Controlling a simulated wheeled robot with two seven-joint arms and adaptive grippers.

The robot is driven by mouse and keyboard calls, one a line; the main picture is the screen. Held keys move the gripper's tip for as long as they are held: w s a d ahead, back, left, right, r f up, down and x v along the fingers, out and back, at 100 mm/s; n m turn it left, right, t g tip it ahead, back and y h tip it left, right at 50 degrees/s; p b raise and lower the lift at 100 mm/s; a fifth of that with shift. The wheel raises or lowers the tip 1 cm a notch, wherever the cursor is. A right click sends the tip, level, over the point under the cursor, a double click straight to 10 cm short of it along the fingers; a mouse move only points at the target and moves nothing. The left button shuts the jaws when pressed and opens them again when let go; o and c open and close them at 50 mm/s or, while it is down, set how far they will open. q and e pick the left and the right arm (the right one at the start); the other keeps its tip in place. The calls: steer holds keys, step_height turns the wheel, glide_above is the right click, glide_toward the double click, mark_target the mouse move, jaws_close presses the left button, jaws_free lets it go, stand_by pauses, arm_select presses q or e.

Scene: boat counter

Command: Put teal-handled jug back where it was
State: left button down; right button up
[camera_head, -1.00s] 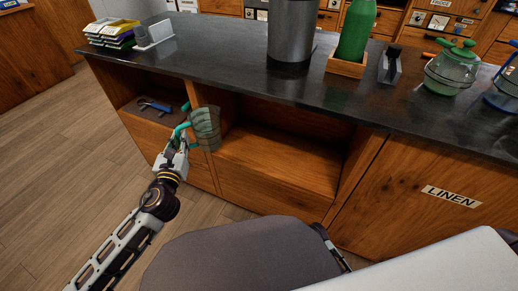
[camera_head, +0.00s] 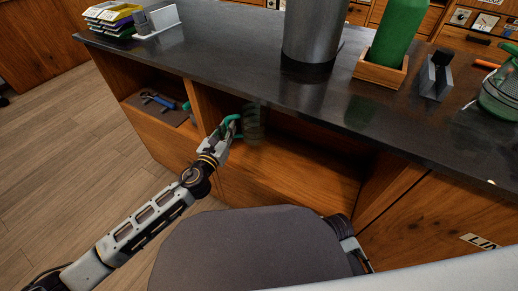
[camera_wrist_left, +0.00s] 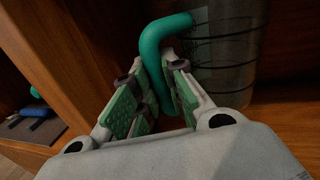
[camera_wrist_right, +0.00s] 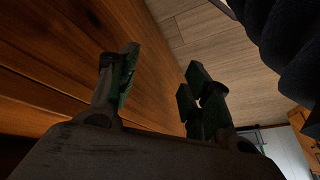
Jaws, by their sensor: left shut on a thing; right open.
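The teal-handled jug (camera_head: 253,124) is a clear, dark-tinted vessel with dark lines on its wall. It is at the opening of the right-hand shelf compartment under the counter. My left gripper (camera_head: 226,133) is shut on its teal handle. In the left wrist view the jug (camera_wrist_left: 228,60) stands beyond the fingers, and the left gripper (camera_wrist_left: 157,95) has its green pads on either side of the handle. I cannot tell whether the jug's base touches the shelf. My right gripper (camera_wrist_right: 157,88) is open and empty, beside a wooden front with floor beyond.
The open compartment (camera_head: 310,165) looks empty to the right of the jug. A wooden divider (camera_head: 207,108) separates it from a left compartment with a blue tool (camera_head: 157,98). The dark counter top (camera_head: 215,50) overhangs. On it stand a grey cylinder (camera_head: 312,35) and a green bottle (camera_head: 398,35).

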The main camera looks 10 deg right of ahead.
arm_select(q)
steer(key=shift+w+d+f, duration=0.15)
steer(key=shift+w+d, duration=0.15)
arm_select(e)
steer(key=shift+w+d+r, duration=0.1)
steer(key=shift+w+r, duration=0.05)
steer(key=shift+w, duration=0.2)
arm_select(q)
step_height(320, 180, down, 6)
steer(key=b, duration=0.4)
arm_select(e)
step_height(320, 180, down, 8)
steer(key=a+t+y, duration=0.1)
steer(key=shift+w+a+m+t, duration=0.3)
steer(key=shift+a, duration=0.1)
steer(key=shift+r, duration=0.1)
arm_select(q)
steer(key=shift+f, duration=0.15)
steer(key=shift+f+b, duration=0.65)
steer(key=shift+f, duration=0.1)
steer(key=shift+f+b, duration=0.75)
steer(key=shift+f, duration=0.3)
arm_select(e)
steer(key=shift+a+f, duration=0.2)
steer(key=shift+f, duration=1.35)
arm_select(q)
steer(key=shift+f, duration=0.15)
